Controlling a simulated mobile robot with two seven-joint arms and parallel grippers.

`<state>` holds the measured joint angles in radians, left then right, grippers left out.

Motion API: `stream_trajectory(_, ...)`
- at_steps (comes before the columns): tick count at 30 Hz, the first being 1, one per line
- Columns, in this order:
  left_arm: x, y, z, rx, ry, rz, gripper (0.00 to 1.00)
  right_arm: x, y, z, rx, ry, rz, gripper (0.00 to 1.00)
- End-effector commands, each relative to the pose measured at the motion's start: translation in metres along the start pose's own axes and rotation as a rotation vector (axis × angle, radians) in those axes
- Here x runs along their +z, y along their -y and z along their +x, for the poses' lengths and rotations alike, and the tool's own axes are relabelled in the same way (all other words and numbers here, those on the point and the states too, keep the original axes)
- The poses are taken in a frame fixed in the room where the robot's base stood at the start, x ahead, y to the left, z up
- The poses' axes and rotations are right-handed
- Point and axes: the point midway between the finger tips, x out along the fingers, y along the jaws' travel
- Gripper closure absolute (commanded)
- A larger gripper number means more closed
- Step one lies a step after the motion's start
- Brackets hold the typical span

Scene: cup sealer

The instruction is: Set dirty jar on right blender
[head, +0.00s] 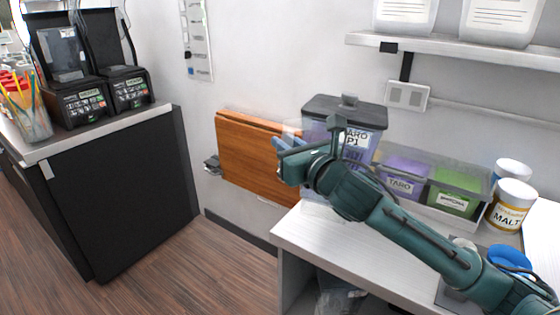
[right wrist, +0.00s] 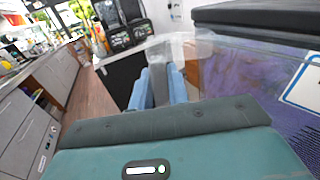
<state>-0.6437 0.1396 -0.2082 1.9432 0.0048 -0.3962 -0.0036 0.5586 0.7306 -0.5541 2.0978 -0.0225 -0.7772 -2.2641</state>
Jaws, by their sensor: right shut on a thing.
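My right gripper (head: 283,146) is shut on the clear jar (head: 292,129) in front of the wall. In the right wrist view the blue fingers (right wrist: 158,88) are closed on the see-through jar (right wrist: 185,46); how dirty it is I cannot tell. The right blender (head: 128,90) is a black machine with a tall black hood, on the far-left counter. The left blender (head: 80,99) stands beside it with a clear, greyish container in its hood. Both blenders are well left of the gripper and apart from it. My left gripper is not in view.
A lidded taro bin (head: 345,120) stands close behind my right gripper. A brown folded panel (head: 248,160) hangs on the wall to its left. A cup of straws (head: 28,110) stands beside the blenders. Open floor (head: 150,265) lies between the counters.

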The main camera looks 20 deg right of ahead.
Motion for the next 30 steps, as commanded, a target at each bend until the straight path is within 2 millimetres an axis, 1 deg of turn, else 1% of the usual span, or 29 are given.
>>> stream_trajectory(1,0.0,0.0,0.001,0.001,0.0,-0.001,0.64,0.012,0.005,0.0,-0.005,0.014,-0.011,1.0)
stream_trajectory(9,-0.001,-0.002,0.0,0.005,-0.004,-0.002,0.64,0.036,0.015,0.001,-0.014,0.012,-0.009,1.0)
stream_trajectory(24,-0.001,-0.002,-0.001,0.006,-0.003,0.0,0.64,0.058,0.015,0.001,-0.014,0.012,-0.009,1.0)
stream_trajectory(30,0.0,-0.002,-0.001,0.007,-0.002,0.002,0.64,0.062,0.015,0.001,-0.013,0.01,-0.007,1.0)
